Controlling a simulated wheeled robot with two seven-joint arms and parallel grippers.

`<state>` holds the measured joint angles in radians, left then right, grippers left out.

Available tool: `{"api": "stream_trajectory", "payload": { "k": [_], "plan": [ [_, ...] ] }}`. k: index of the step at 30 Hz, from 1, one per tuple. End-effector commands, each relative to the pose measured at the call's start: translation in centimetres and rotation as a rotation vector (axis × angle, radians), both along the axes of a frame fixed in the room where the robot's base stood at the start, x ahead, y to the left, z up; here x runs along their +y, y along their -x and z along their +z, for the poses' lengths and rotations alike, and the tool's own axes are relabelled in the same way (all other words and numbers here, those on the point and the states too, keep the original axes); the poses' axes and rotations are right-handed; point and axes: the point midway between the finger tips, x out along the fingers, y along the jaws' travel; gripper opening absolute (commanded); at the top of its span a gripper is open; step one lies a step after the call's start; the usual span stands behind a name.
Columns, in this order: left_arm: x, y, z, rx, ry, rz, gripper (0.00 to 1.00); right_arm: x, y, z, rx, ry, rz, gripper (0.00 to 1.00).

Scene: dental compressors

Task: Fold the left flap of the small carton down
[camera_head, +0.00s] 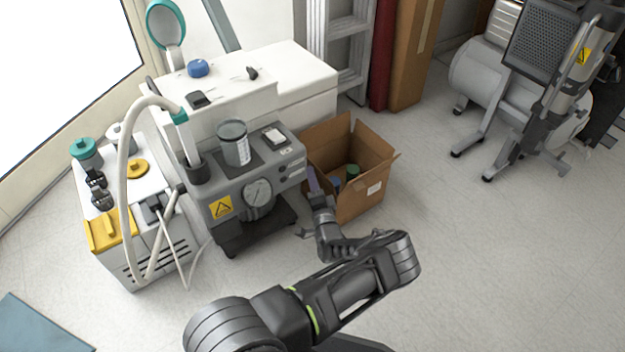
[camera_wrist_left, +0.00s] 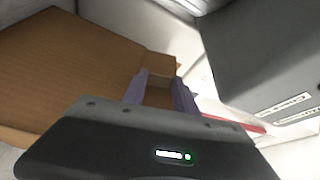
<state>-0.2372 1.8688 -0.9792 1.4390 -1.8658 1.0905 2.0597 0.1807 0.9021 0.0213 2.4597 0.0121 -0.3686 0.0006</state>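The small carton (camera_head: 361,203) stands open on the floor, right of the grey compressor unit. Its rear flap (camera_head: 328,136) stands up. The left flap is largely hidden by my left gripper (camera_head: 312,180), whose purple fingers are at the carton's left side. In the left wrist view, my gripper's fingers (camera_wrist_left: 160,90) are apart, with brown cardboard (camera_wrist_left: 70,70) beyond and between them. I cannot tell whether they touch it. A green-topped item (camera_head: 352,171) and a blue one are inside the carton. My right gripper is not in view.
The grey compressor unit (camera_head: 285,165) with a gauge stands close on the carton's left. A white cabinet (camera_head: 300,72) and a ladder (camera_head: 340,45) are behind. A wheeled machine (camera_head: 485,75) stands at upper right. The floor (camera_head: 480,240) right of the carton is clear.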

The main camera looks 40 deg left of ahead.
Motion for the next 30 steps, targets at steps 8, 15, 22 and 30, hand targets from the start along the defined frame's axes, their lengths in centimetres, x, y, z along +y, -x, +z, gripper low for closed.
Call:
{"api": "stream_trajectory", "payload": {
  "k": [8, 15, 22, 30],
  "plan": [
    [0.0, 0.0, 0.0, 0.0, 0.0, 0.0, 0.11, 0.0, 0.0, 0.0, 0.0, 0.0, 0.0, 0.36],
    [0.0, 0.0, 0.0, 0.0, 0.0, 0.0, 0.0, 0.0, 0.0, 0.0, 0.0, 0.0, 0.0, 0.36],
    [0.0, 0.0, 0.2, 0.014, -0.004, 0.0, 0.0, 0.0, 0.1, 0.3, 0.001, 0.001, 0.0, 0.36],
    [-0.1, -0.3, 0.8, 0.107, -0.03, -0.002, 0.0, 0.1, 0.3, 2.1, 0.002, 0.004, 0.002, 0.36]
  ]
}}
